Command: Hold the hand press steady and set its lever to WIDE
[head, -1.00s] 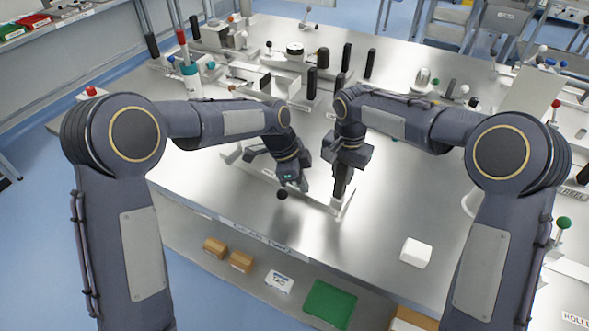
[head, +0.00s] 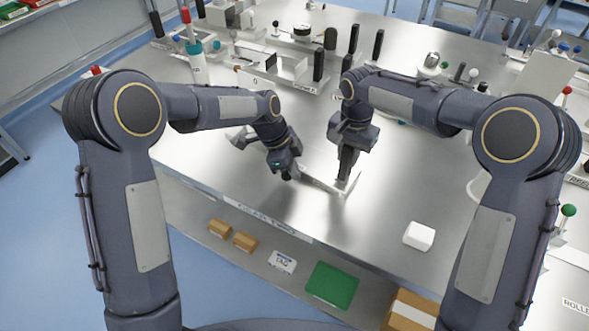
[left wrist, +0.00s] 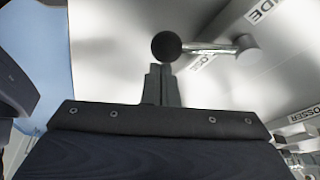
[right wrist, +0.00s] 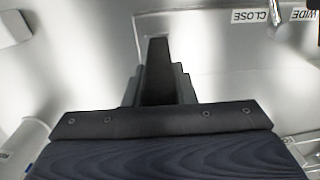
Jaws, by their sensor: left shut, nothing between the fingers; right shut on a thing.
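The hand press is a pale plate (head: 318,183) on the steel table, partly hidden by my arms in the head view. My right gripper (head: 347,178) stands at its right end, shut on the dark upright handle (right wrist: 158,62). The lever is a metal rod (left wrist: 212,47) with a black ball knob (left wrist: 166,46), running from a round pivot (left wrist: 247,48). A CLOSE label (left wrist: 204,63) lies beside the rod, and the WIDE label (left wrist: 262,10) is partly cut off. My left gripper (left wrist: 160,72) is shut and empty, its tips close to the knob; contact is unclear.
A white block (head: 419,235) lies on the table to the right. Other fixtures with black handles (head: 319,65) stand behind. The shelf below holds small boxes (head: 245,242) and a green tray (head: 332,285). The table front is mostly clear.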

